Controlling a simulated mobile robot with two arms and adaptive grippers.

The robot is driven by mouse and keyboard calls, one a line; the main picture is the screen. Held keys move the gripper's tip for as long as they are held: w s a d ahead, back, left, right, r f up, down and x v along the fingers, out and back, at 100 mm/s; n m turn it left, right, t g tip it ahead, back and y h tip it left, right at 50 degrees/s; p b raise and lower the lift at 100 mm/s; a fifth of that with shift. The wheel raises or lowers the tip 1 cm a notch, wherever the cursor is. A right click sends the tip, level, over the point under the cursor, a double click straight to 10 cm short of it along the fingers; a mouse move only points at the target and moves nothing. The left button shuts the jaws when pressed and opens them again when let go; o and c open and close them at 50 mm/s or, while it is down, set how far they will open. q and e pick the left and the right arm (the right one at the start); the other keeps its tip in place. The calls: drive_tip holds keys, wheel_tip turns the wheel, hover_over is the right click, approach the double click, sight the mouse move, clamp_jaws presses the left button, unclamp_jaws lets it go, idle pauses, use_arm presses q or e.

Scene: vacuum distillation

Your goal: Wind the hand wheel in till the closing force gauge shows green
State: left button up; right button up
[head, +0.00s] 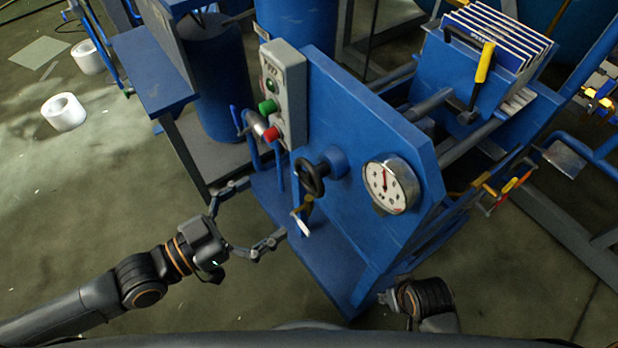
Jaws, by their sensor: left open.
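The black hand wheel (310,177) sits on a blue hub on the front of the blue press plate (352,140). A small handle with a yellow-brown part and a white end (304,220) hangs below the wheel. The round white closing force gauge (390,185) is to the right of the wheel; its red needle points roughly up, and no green zone can be made out. My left gripper (262,212) is open and empty, below and left of the wheel, its fingers spread and apart from it. My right gripper (388,298) shows only in part at the bottom; its fingers cannot be made out.
A grey control box (284,90) with green and red buttons stands left of the wheel. A blue foot plate (330,255) lies below. A plate stack (500,40) with a yellow-handled lever (485,62) is behind. White rolls (64,112) lie on open floor at left.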

sight(306, 181)
use_arm(q)
drive_tip(key=x, duration=0.9)
drive_tip(key=shift+w+d, duration=0.25)
drive_tip(key=shift+d, duration=0.05)
drive_tip(key=shift+c, duration=0.2)
drive_tip(key=c, duration=1.1)
